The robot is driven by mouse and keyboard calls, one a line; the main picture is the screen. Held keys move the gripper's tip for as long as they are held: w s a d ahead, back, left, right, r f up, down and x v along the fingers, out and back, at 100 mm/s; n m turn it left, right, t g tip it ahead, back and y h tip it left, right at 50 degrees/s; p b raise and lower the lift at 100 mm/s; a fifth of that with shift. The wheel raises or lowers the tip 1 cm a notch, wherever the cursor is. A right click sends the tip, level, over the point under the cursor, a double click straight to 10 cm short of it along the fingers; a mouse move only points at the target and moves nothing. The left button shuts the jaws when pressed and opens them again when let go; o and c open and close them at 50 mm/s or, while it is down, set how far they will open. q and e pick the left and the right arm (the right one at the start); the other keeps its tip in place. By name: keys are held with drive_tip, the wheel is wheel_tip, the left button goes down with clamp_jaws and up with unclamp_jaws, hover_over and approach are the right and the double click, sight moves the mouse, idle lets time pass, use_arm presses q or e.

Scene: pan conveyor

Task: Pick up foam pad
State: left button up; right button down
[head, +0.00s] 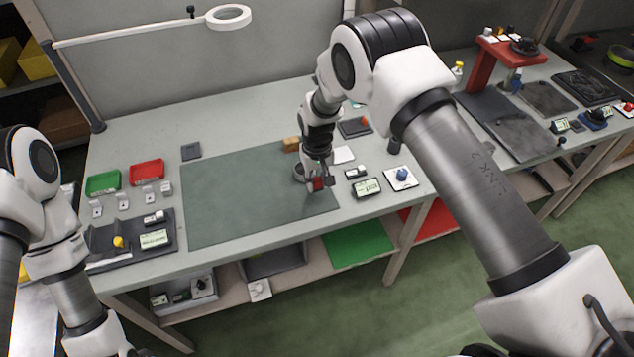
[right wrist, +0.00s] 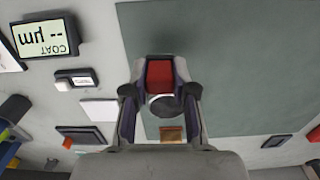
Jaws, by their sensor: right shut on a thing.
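A red block (right wrist: 160,74), which looks to be the foam pad, sits between the fingertips of my right gripper (right wrist: 160,80) in the right wrist view. The fingers press on its two sides. In the head view my right gripper (head: 318,182) is low over the right part of the green mat (head: 250,195), and the red block (head: 317,184) shows small at its tips. I cannot tell whether the block touches the mat. My left arm is at the left edge; its gripper is out of the picture.
A round dark dish (head: 299,174) is close beside my right gripper, with a tan block (head: 291,144) behind it. A display box (head: 366,188) and a blue-knobbed plate (head: 400,178) lie to the right. Green (head: 103,183) and red (head: 146,172) trays stand left. The mat's middle is clear.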

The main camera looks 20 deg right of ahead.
drive_tip(key=s+a+p, duration=0.3)
drive_tip(key=s+p, duration=0.2)
drive_tip(key=s, duration=0.2)
drive_tip(key=s+a+r+p, duration=0.1)
drive_tip(key=s+a+p, duration=0.3)
drive_tip(key=s, duration=0.3)
drive_tip(key=shift+a+r+p, duration=0.2)
drive_tip(key=shift+a+p, duration=0.1)
drive_tip(key=shift+p, duration=0.45)
drive_tip(key=c, duration=1.8)
unclamp_jaws()
drive_tip(key=shift+s, duration=0.1)
clamp_jaws()
